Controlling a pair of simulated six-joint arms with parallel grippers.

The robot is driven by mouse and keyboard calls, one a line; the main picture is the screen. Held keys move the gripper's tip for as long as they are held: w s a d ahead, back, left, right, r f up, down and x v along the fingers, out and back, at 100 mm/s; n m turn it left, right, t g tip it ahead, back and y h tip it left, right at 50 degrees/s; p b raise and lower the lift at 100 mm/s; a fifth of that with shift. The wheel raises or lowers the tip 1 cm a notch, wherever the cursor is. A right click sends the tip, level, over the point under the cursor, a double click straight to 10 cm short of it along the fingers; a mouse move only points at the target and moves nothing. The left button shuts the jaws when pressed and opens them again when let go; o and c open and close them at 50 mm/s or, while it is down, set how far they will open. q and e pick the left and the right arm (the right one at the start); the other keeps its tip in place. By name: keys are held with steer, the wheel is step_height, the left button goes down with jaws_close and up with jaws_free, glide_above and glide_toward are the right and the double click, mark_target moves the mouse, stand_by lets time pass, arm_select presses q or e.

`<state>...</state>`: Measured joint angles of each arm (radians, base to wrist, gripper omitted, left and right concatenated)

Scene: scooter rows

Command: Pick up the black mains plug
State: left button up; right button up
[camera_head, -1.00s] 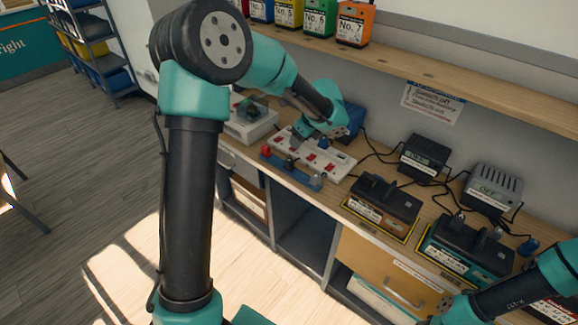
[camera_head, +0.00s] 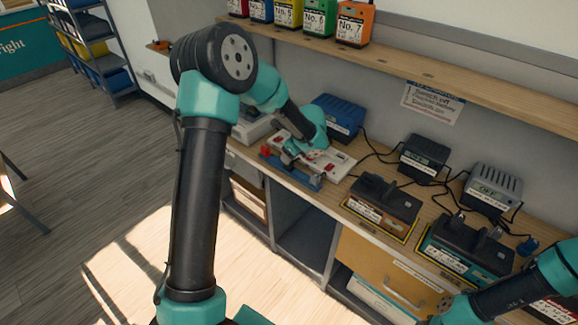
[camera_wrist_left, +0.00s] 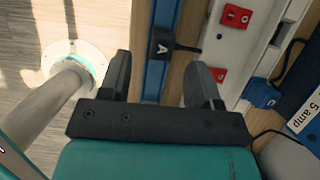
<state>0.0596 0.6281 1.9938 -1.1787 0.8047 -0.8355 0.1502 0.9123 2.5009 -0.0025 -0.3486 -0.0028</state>
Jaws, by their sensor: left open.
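A black plug (camera_wrist_left: 160,46) with a white "A" mark sits on a blue rail in the left wrist view, with a short dark cable to its right. I take it for the black mains plug; in the head view I cannot make it out behind my gripper. My left gripper (camera_wrist_left: 158,80) is open and empty. Its fingers stand on either side of the blue rail (camera_wrist_left: 158,75), with the plug just beyond the fingertips. In the head view my left gripper (camera_head: 290,152) is low over the bench. My right arm enters at bottom right; its fingers do not show.
A white power strip (camera_head: 343,169) with red switches lies beside the blue rail. A red plug (camera_head: 265,150) sits at the rail's left end. A blue plug (camera_wrist_left: 262,93) is near the strip. Chargers (camera_head: 380,204) and cables fill the bench to the right. A shelf (camera_head: 420,75) runs above.

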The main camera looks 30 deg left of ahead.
mark_target(289, 166)
arm_select(q)
steer(key=shift+x, duration=2.6)
steer(key=shift+w+d, duration=0.1)
steer(key=shift+d, duration=0.05)
steer(key=c, duration=1)
